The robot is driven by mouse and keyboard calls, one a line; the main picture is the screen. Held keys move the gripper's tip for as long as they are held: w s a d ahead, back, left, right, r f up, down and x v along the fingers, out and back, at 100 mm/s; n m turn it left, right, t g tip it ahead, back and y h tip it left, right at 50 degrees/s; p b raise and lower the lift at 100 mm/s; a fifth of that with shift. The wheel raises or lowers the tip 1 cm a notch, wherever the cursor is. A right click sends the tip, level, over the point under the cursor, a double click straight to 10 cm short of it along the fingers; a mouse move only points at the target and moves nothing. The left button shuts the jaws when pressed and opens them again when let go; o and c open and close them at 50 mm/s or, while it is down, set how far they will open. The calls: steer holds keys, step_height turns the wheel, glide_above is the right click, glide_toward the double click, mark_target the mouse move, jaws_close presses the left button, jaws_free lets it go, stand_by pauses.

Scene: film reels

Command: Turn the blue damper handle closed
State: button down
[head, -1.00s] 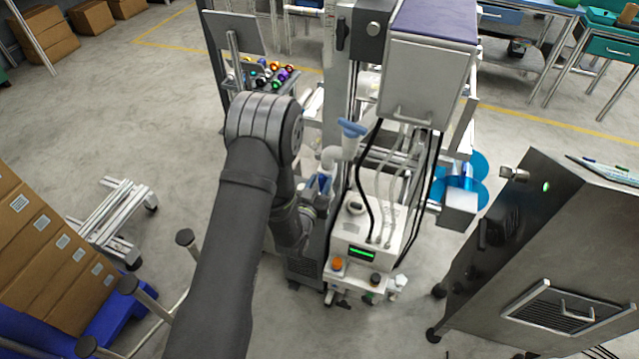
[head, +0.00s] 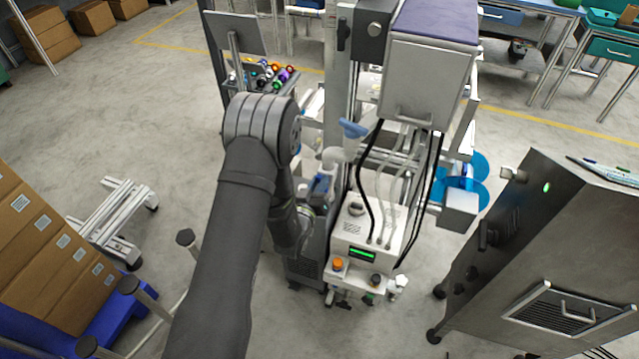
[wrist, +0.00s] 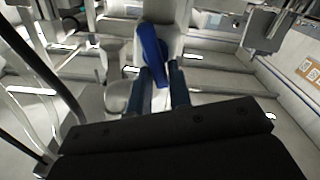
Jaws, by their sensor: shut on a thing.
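The blue damper handle (wrist: 152,50) shows in the wrist view as a long blue lever, tilted slightly from upright, in front of a white pipe body. My gripper (wrist: 160,78) has its two dark blue fingers on either side of the handle's lower end and is shut on it. In the head view my gripper (head: 320,184) is beside the white machine column, partly hidden by my own arm. A saturated blue patch shows there, but I cannot tell finger from handle. The handle's lower end is partly hidden between the fingers.
A lighter blue-topped white fitting (head: 352,130) stands just above and right of my gripper. A white control box (head: 362,240) with black cables is close on the right. A steel cabinet (head: 560,240) stands farther right. Stacked cartons (head: 50,245) are at the left.

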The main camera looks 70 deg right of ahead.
steer(key=n, duration=0.4)
steer(key=f+n, duration=0.1)
steer(key=n, duration=0.4)
steer(key=f+n, duration=0.1)
steer(key=n, duration=0.3)
steer(key=shift+w+a+f, duration=0.1)
steer(key=shift+w+a, duration=0.05)
steer(key=shift+w, duration=0.2)
steer(key=shift+n, duration=0.3)
steer(key=c, duration=1.4)
jaws_free()
steer(key=shift+c, duration=0.2)
steer(key=shift+w, duration=0.1)
steer(key=a, duration=1.7)
steer(key=shift+a, duration=0.15)
